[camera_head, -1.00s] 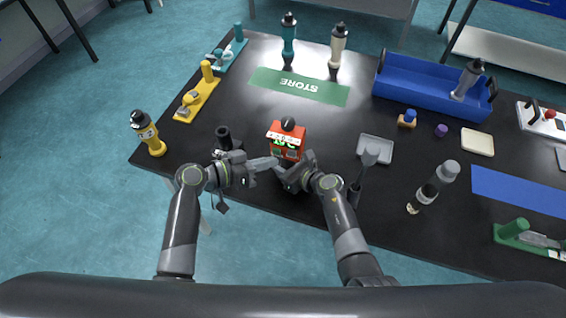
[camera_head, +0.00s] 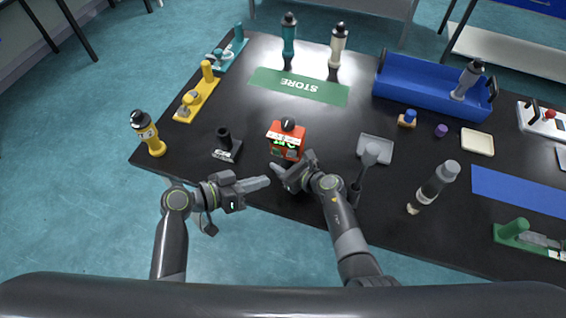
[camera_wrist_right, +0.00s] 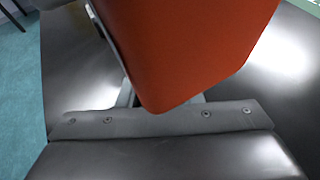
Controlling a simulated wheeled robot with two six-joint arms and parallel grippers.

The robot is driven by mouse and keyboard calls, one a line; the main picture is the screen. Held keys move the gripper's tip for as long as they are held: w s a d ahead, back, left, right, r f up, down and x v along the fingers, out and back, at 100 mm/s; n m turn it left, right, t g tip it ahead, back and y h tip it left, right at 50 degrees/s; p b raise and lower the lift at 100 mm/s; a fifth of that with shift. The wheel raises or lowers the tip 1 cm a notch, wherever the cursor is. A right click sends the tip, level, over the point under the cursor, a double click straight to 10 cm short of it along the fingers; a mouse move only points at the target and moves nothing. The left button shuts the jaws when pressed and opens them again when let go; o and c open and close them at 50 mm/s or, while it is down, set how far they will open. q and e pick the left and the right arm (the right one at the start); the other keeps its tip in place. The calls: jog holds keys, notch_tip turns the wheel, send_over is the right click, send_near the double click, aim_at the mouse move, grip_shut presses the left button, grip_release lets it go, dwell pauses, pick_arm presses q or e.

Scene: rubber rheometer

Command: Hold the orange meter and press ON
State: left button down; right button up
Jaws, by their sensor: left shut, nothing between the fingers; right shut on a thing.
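The orange meter (camera_head: 285,147) stands near the front of the black table, with a dark knob on top and a small green-lit face. My right gripper (camera_head: 283,168) is at its lower front and is shut on it. In the right wrist view the meter's orange body (camera_wrist_right: 190,45) fills the upper middle, right beyond the gripper; the fingertips are mostly hidden behind it. My left gripper (camera_head: 266,182) is shut and empty, in front of and left of the meter, apart from it. The ON button is too small to make out.
A green STORE mat (camera_head: 300,86) lies behind. A blue crate (camera_head: 425,95) is at the back right.

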jog(key=o, duration=1.2)
jog(key=shift+d, duration=0.1)
